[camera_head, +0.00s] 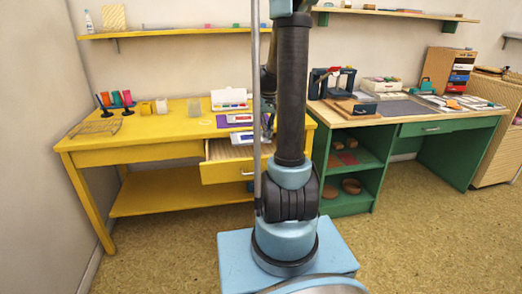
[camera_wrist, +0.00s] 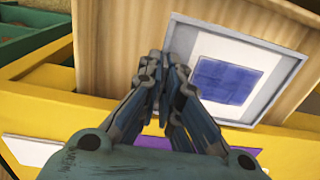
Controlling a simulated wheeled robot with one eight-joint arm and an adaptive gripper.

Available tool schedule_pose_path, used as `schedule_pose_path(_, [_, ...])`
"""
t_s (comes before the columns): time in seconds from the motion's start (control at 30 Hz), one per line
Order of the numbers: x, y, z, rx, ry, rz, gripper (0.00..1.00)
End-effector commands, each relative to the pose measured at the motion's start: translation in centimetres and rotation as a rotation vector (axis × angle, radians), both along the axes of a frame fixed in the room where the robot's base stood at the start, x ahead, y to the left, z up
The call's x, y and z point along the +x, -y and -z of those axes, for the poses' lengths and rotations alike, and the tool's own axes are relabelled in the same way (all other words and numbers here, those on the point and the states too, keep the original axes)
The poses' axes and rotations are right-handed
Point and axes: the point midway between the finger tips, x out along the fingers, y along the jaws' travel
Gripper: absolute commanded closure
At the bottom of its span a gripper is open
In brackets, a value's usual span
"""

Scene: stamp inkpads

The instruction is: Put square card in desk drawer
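The square card (camera_wrist: 212,48) is pale with a grey border and a blue square in its middle. In the head view the card (camera_head: 233,139) is over the back of the open desk drawer (camera_head: 222,173), by the desk's front edge. The drawer's wooden inside (camera_wrist: 110,25) lies behind the card in the wrist view. My gripper (camera_wrist: 163,66) has its fingertips close together at the card's edge and appears shut on it. In the head view my arm mostly hides the gripper. Whether the card touches the drawer floor cannot be told.
The yellow desk (camera_head: 160,131) holds a purple mat (camera_head: 223,122), a colour paint box (camera_head: 229,98), stamps and a wire rack (camera_head: 95,127). A green desk (camera_head: 435,128) with open shelves stands at the right.

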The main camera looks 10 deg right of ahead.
Motion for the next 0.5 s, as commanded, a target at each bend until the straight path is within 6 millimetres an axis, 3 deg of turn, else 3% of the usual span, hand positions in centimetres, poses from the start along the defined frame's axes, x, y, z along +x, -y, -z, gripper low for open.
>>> schedule_pose_path(0.3, [0.1,0.0,6.2,0.000,0.000,0.000,1.00])
schedule_pose_path(0.5, [0.0,0.0,8.9,0.000,0.000,0.000,1.00])
